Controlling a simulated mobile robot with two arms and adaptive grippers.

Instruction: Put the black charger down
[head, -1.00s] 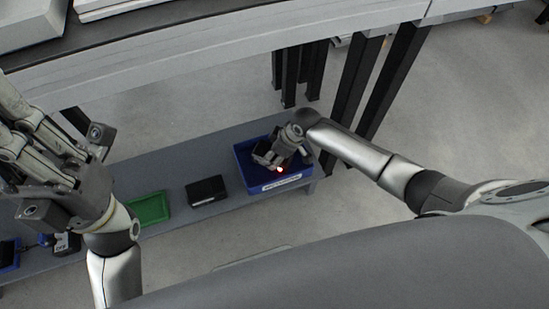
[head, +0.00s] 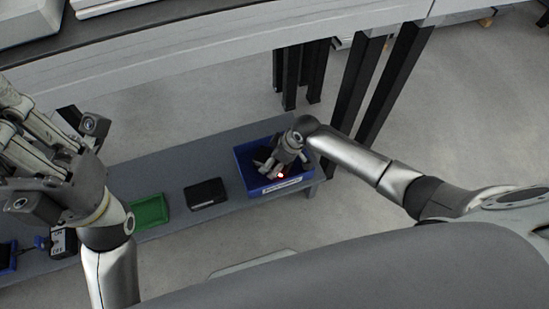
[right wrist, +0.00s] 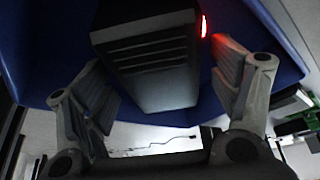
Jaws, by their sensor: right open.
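The black charger (right wrist: 150,60), a dark ribbed block with a glowing red light by its edge, lies between the fingers of my right gripper in the right wrist view. The right gripper (head: 271,168) is open, reaching down into the blue bin (head: 290,186) at the right end of the low grey bench. Its fingers stand apart on both sides of the charger, with gaps visible. In the head view the charger is mostly hidden in the bin's shadow and behind the gripper. My left gripper (head: 30,130) is raised at the left, away from the bin; its fingertips are not clear.
On the low bench (head: 170,170), a black box (head: 205,193) and a green tray (head: 149,211) stand left of the bin. More dark and blue items sit at the far left. A larger table edge (head: 180,75) and dark legs stand behind. Floor is clear to the right.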

